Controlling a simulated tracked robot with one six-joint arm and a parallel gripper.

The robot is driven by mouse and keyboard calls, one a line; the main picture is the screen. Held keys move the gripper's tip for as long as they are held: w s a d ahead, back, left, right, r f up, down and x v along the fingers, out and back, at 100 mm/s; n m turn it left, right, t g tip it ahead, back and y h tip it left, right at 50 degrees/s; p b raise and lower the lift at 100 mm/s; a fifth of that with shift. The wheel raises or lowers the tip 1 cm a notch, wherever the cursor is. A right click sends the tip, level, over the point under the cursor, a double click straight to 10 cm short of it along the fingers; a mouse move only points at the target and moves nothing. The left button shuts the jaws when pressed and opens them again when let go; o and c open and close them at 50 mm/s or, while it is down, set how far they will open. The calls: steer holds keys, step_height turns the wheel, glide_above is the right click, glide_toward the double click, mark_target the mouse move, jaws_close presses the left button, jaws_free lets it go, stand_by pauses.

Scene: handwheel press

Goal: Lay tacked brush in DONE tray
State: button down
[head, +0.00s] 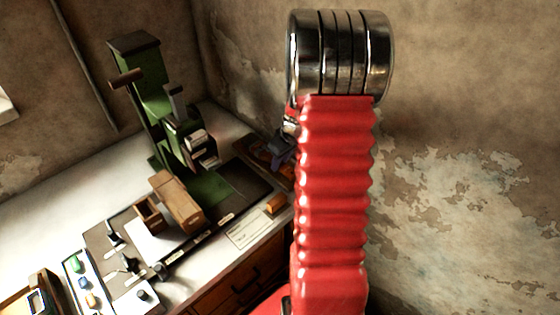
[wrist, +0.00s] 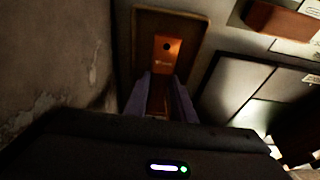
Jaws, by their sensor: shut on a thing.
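My gripper (wrist: 163,98) is shut on an orange, flat piece with a dark round hole, apparently the brush (wrist: 165,62). The brush points away from me between the two purple-grey fingers. Behind and around it in the wrist view is a brown, rimmed wooden tray (wrist: 192,42), apparently the DONE tray. I cannot tell whether the brush touches the tray floor. In the head view my gripper (head: 281,152) is small and partly behind my red arm, over the brown tray (head: 256,147) at the bench's far right end. The brush's lower part is hidden by the fingers.
A green handwheel press (head: 150,85) stands at the back of the bench. A wooden block (head: 176,200) and an orange-brown block (head: 276,204) lie nearer; a paper card (head: 248,230) lies by the front edge. A peeling wall (wrist: 55,60) is close on the wrist view's left.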

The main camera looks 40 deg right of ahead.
stand_by(0.3)
steer(key=c, duration=1.4)
jaws_free()
steer(key=v, duration=1.3)
steer(key=shift+r, duration=0.4)
steer(key=shift+s+m, duration=0.1)
steer(key=shift+m, duration=0.2)
